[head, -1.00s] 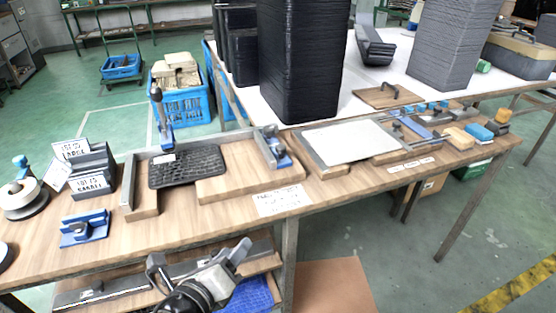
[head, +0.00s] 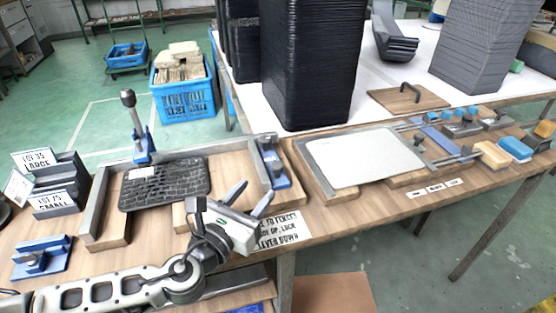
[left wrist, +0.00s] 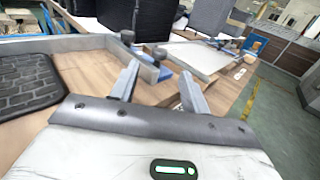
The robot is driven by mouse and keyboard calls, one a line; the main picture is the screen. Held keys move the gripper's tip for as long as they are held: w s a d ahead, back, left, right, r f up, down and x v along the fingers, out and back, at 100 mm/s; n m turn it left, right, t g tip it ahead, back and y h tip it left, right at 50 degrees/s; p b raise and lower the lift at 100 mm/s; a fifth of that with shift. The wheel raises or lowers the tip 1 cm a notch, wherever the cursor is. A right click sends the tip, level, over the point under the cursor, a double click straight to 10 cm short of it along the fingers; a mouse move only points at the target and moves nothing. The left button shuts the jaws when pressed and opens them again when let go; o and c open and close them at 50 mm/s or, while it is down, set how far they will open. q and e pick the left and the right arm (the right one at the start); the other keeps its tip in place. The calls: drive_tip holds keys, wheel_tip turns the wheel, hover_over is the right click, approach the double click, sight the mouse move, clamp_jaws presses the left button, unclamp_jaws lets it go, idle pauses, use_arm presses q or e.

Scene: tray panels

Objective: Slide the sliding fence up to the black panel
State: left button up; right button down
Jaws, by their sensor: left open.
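The black panel (head: 165,184) lies flat with a brick-like surface on a wooden fixture; it also shows at the left of the left wrist view (left wrist: 28,84). Grey fences stand along its left and back sides. On the right, a grey fence bar (head: 261,163) with a blue clamp (head: 278,176) and dark knob appears to be the sliding fence. Bare wood lies between it and the panel. My left gripper (head: 251,197) is open and empty, in front of this fence near the table's front edge. It hides part of the wooden base. My right gripper is out of view.
A white sheet (head: 365,157) lies in another fixture to the right. A tall upright lever (head: 137,128) stands behind the panel. Label signs (head: 52,202) and a blue block (head: 42,257) are at left. Tall black stacks (head: 307,65) stand behind.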

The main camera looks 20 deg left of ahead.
sight(274, 168)
use_arm(q)
drive_tip(key=w, duration=0.3)
drive_tip(key=w+d, duration=0.1)
drive_tip(key=w, duration=0.2)
drive_tip(key=w+d, duration=0.1)
drive_tip(key=w, duration=0.2)
drive_tip(key=shift+w, duration=0.65)
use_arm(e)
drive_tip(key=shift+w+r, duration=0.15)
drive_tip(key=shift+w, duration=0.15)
